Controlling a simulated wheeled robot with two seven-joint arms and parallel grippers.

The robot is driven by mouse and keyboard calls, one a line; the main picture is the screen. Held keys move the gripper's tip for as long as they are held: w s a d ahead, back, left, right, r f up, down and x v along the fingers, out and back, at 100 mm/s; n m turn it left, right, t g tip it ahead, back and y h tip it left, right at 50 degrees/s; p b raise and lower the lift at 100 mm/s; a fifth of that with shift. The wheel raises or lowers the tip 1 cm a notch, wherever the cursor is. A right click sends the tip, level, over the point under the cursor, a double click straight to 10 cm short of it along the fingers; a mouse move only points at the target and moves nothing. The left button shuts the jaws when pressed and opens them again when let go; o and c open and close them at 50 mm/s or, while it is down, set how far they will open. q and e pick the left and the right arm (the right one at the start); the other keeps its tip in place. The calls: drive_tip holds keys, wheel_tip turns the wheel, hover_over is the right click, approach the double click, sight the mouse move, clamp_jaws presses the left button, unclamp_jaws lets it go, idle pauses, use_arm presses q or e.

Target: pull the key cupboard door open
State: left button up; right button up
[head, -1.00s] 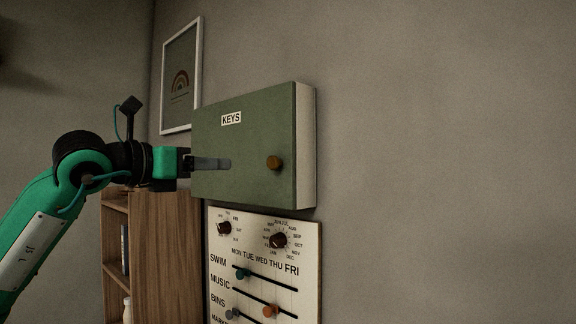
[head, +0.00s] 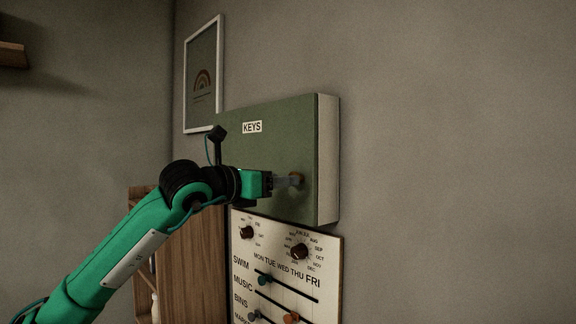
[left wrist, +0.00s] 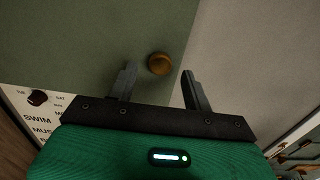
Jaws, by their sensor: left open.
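The green key cupboard (head: 275,140) hangs on the wall with a white KEYS label (head: 252,127) on its front, and its door looks shut. Its round brown knob (head: 298,178) sits near the right edge of the door, partly hidden by my left gripper (head: 290,181). In the left wrist view, the knob (left wrist: 159,64) lies between the lines of the two open fingers of my left gripper (left wrist: 160,86), just beyond their tips and nearer the left finger. I see no finger closed on it. My right gripper is not in view.
A white planner board (head: 285,265) with dials and coloured sliders hangs just below the cupboard. A framed picture (head: 203,75) hangs behind at the left. A wooden shelf unit (head: 190,265) stands below left. The wall to the right is bare.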

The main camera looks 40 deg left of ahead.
use_arm(q)
drive_tip(key=w+p, duration=0.1)
drive_tip(key=w, duration=0.2)
drive_tip(key=shift+w+d, duration=0.15)
drive_tip(key=shift+d, duration=0.05)
drive_tip(key=shift+c, duration=0.2)
clamp_jaws()
